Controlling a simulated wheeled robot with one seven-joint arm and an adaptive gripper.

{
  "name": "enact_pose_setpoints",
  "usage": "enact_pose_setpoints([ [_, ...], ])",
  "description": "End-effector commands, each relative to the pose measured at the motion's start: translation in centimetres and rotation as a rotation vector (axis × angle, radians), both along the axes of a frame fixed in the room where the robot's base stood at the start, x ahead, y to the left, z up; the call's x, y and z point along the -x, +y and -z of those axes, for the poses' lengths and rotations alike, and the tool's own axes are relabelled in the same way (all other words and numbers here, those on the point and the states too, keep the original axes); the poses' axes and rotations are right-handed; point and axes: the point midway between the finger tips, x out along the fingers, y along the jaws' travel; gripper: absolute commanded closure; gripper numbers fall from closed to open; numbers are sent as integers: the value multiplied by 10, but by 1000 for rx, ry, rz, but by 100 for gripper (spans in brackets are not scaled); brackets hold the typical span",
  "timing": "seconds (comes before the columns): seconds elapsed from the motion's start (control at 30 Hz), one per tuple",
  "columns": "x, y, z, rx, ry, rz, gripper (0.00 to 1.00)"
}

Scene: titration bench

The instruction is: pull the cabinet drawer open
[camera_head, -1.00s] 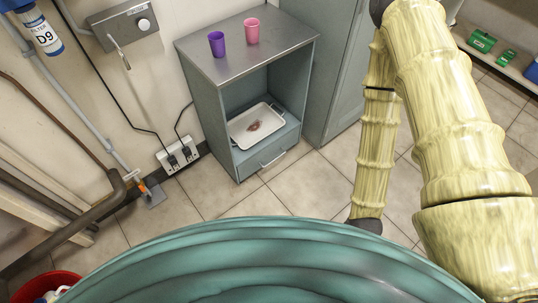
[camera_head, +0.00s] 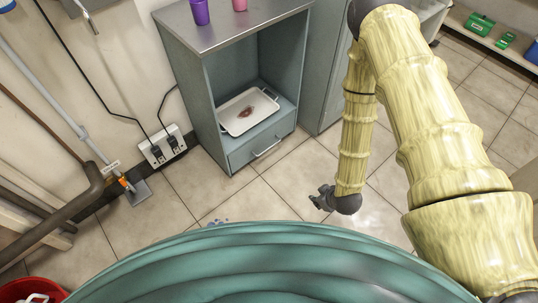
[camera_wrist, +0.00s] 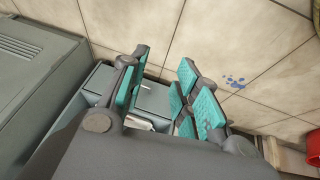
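The grey-blue cabinet (camera_head: 208,88) stands against the wall in the head view, with an open shelf space above a drawer (camera_head: 240,157). The drawer front looks flush with the cabinet, so it appears shut. Its bar handle (camera_head: 267,149) is on the front. My gripper (camera_head: 320,198) is low, to the right of and in front of the drawer, apart from the handle. In the wrist view my gripper (camera_wrist: 163,75) has its teal-padded fingers spread with a gap between. A grey box-like surface shows beyond that gap; I cannot tell which part it is.
A white tray (camera_head: 235,127) with a brown item lies on the cabinet shelf. A purple cup (camera_head: 200,12) and a pink cup (camera_head: 239,4) stand on top. A socket box (camera_head: 162,147) is at the left. Blue spots (camera_wrist: 233,82) mark the floor.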

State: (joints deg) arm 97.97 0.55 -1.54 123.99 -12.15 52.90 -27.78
Motion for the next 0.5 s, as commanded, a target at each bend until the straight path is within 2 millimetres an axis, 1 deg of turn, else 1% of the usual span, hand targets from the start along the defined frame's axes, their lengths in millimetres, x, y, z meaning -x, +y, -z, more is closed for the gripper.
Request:
enact_pose_setpoints([
  [0.03,-14,2,23,7,-35,-41,69],
  [0.3,-85,17,79,65,-241,-271,69],
  [0.5,-133,30,115,123,-396,-436,69],
])
